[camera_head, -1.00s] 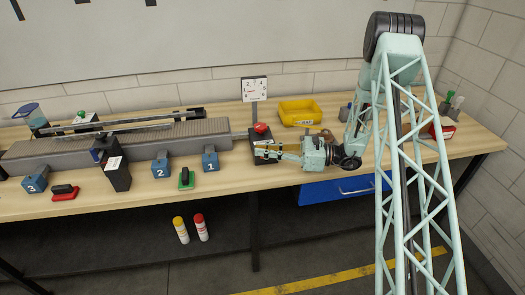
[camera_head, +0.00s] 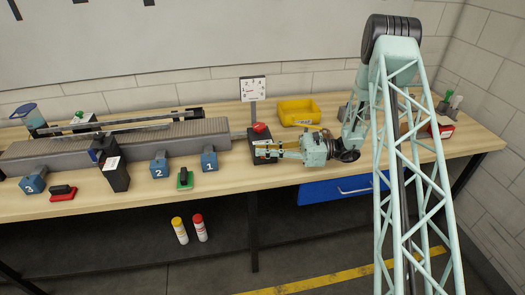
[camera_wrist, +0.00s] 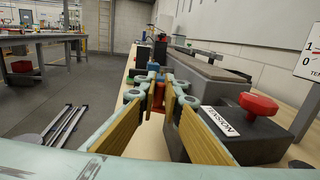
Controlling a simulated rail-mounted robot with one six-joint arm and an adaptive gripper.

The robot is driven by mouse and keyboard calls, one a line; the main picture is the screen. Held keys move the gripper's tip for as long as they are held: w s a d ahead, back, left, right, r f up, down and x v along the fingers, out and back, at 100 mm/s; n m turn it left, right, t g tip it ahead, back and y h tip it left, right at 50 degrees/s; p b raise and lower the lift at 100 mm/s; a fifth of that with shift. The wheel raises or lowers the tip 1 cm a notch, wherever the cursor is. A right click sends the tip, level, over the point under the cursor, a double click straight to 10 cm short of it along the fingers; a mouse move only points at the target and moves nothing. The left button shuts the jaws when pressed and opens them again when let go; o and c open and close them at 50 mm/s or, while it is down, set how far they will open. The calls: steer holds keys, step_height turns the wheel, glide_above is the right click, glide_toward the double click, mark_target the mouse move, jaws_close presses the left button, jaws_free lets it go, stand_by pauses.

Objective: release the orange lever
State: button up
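My gripper (camera_head: 260,150) reaches left across the bench at the dark tension box (camera_head: 256,137), on its front side. The box has a red knob on top (camera_head: 260,127); the knob also shows in the wrist view (camera_wrist: 258,104) beside a TENSION label. In the wrist view, my gripper's yellow-lined fingers run inward toward the centre (camera_wrist: 163,93). Narrow orange parts show between the far ends of the fingers. I cannot tell which of these is the orange lever, or whether the fingers touch it. The finger joints crowd this spot and hide part of it.
A conveyor (camera_head: 110,145) and numbered blue blocks (camera_head: 160,166) lie to the left.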

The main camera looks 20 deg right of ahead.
steer(key=o, duration=0.4)
steer(key=shift+d, duration=0.15)
steer(key=shift+v, duration=5.9)
